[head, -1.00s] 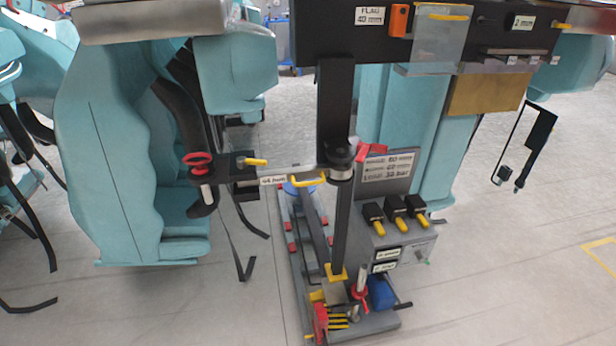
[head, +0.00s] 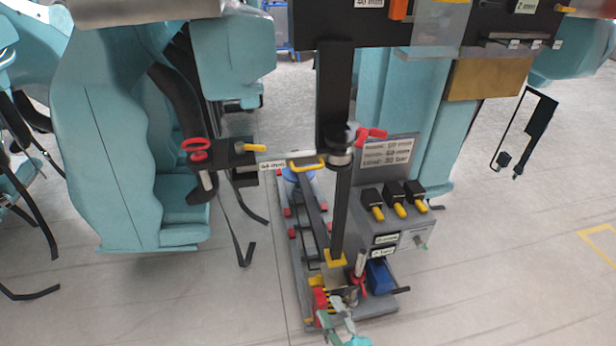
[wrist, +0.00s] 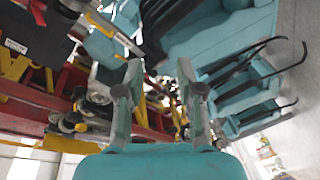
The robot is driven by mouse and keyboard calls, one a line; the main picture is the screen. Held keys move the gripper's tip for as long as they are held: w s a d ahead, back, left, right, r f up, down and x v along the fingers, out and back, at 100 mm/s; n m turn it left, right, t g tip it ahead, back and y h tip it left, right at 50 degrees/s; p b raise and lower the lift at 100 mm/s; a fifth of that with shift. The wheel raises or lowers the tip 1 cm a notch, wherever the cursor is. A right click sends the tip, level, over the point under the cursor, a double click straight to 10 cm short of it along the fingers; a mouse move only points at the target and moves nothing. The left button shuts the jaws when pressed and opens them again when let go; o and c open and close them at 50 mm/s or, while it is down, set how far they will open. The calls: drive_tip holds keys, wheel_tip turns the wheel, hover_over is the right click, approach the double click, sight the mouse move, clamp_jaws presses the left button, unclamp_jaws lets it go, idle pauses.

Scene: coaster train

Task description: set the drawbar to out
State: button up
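A pale horizontal bar (head: 287,162) with a small label and a yellow handle (head: 306,163) runs between the dark post and a black block (head: 222,154); it looks like the drawbar, though I cannot be sure. The block carries a red ring-topped pin (head: 198,151) and a yellow lever (head: 248,149). My gripper (head: 336,305) is low in the head view, well below the bar, in front of the base of the stand. In the wrist view my gripper (wrist: 158,80) has its two fingers apart with nothing between them.
A grey panel box (head: 405,225) with black-and-yellow levers stands right of the post (head: 340,215). A blue block (head: 378,276) and a red part (head: 358,283) sit on the base. Teal seats (head: 120,150) flank the stand.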

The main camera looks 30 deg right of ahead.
drive_tip(key=w+d+r+n+t+h, duration=0.1)
drive_tip(key=w+d+r+n, duration=0.15)
drive_tip(key=w, duration=0.35)
drive_tip(key=w+d+r+n+h, duration=0.1)
drive_tip(key=w+r, duration=0.2)
drive_tip(key=w, duration=0.3)
drive_tip(key=n+h, duration=0.2)
approach(308, 169)
drive_tip(key=shift+t, duration=0.3)
drive_tip(key=x, duration=0.7)
drive_tip(key=f+x, duration=0.1)
drive_tip(key=x, duration=0.2)
drive_tip(key=shift+w+d+r, duration=0.1)
drive_tip(key=shift+w+d, duration=0.05)
drive_tip(key=shift+w, duration=0.1)
clamp_jaws()
